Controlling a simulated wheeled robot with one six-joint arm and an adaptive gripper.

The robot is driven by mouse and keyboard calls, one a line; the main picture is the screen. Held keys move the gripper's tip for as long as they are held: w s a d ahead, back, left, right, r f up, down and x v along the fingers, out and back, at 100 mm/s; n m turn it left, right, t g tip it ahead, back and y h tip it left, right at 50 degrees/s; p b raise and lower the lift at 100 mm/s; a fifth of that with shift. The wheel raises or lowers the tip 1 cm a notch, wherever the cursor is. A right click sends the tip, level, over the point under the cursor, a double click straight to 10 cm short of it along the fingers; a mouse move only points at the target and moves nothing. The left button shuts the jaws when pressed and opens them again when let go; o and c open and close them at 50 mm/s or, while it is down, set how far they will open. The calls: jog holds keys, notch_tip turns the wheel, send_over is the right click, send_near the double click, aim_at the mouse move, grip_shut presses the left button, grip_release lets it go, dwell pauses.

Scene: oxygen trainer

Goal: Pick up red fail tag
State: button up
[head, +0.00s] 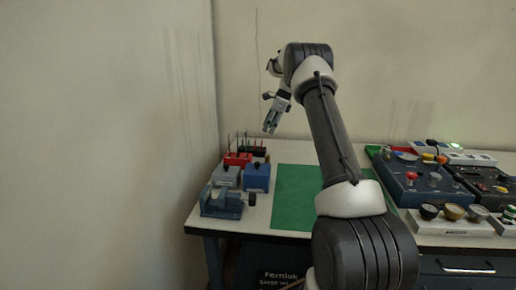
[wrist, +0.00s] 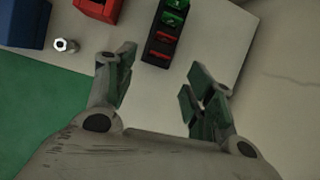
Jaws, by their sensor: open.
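Red tags (wrist: 162,55) lie in a black rack (wrist: 150,56) in the wrist view, with green tags (wrist: 172,18) in the same row. I cannot read any wording on the red ones. My gripper (wrist: 160,90) is open and empty. The rack's near end is just past the fingertips, roughly between them in the picture. In the head view my gripper (head: 270,123) hangs above the back left of the table, and the tags are too small to make out.
A blue block (head: 257,177), a red holder with upright tools (head: 238,159) and a blue vise (head: 224,202) crowd the table's left side. A metal nut (wrist: 66,45) lies near the green mat (head: 294,198). Control panels (head: 420,182) stand at the right. A wall closes off the left.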

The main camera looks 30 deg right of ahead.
aim_at(262, 147)
jog(key=shift+m, duration=0.4)
jog(key=x, duration=0.8)
jog(key=shift+d, duration=0.1)
jog(key=c, duration=0.8)
